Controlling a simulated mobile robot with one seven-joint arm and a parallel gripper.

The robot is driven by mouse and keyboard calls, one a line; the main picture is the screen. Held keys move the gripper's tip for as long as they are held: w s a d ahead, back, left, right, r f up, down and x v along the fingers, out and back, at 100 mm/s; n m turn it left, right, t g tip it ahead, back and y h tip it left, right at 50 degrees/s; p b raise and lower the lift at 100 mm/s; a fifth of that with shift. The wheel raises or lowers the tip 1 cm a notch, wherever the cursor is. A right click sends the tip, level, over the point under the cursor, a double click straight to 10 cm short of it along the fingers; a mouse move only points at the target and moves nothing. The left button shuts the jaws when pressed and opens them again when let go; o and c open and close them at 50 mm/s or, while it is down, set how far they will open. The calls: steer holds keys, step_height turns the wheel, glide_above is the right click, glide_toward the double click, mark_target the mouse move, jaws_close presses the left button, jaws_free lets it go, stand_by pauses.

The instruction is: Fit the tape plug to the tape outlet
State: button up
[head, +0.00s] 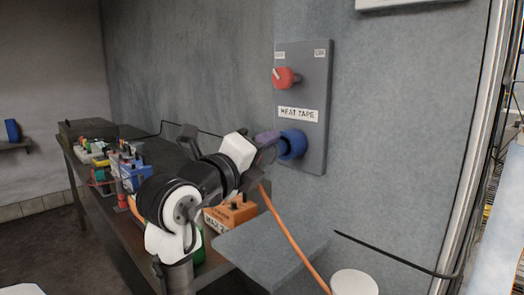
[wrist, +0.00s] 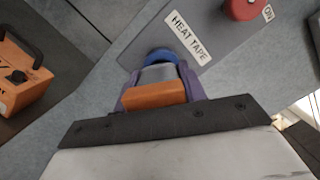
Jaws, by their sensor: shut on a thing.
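The tape outlet (head: 293,146) is a blue round socket low on a grey wall panel (head: 316,80) lettered HEAT TAPE. It also shows in the wrist view as a blue rim (wrist: 161,55). My gripper (head: 268,140) is at the outlet, its purple fingers shut on the tape plug (wrist: 154,96). The plug has an orange body and a grey front part, which lines up with the blue rim and overlaps it in the wrist view. I cannot tell how far the plug is inside. An orange cable (head: 290,238) hangs below my gripper.
A red knob (head: 286,77) sits above the label on the panel. A grey shelf (head: 268,248) juts out below. An orange box (head: 231,213) with a black handle stands on the dark bench at left, with several coloured devices (head: 125,165) farther back. A black cable runs along the wall.

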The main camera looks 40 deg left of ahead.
steer(key=shift+w+d, duration=0.1)
steer(key=shift+w, duration=1)
steer(key=o, duration=1.2)
steer(key=s+b, duration=0.1)
steer(key=s, duration=0.3)
steer(key=s+f+b, duration=0.1)
steer(key=s, duration=0.4)
steer(key=s+d+b, duration=0.1)
steer(key=s, duration=0.3)
steer(key=shift+s+d+f, duration=0.1)
steer(key=shift+s+f, duration=0.05)
steer(key=shift+s, duration=0.2)
steer(key=shift+c, duration=0.6)
